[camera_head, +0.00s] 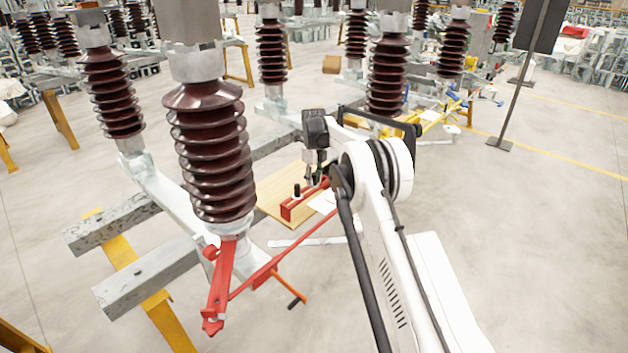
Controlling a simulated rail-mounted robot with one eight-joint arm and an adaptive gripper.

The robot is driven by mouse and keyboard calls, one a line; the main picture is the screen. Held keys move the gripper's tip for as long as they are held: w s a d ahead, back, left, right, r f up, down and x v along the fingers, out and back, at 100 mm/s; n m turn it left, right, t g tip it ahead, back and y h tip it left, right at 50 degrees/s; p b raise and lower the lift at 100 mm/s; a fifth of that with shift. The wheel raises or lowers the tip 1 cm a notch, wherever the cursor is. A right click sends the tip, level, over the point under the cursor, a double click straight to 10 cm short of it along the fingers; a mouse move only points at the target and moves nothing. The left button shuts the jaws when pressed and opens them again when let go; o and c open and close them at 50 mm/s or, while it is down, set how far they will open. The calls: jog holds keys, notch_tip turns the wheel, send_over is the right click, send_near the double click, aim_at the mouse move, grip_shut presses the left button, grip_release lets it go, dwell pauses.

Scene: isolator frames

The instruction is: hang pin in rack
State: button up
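A small red rack (291,209) sits on a light wooden board in the middle of the view. A small dark upright piece (297,191) stands at the rack; it may be a pin, but it is too small to be sure. My gripper (311,182) points down just above the rack's right part, beside the dark piece. Its fingers are small and dark, and I cannot tell whether they are open or hold a pin. My arm hides the right end of the rack.
The wooden board (271,204) lies among grey steel beams. A large brown ribbed insulator (211,150) stands close on the left, with a red lever (220,285) at its foot. A red rod (285,258) runs right from there. Open floor (540,250) lies to the right.

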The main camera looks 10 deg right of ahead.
jog(key=o, duration=0.3)
notch_tip(320, 180, up, 12)
dwell(0.6)
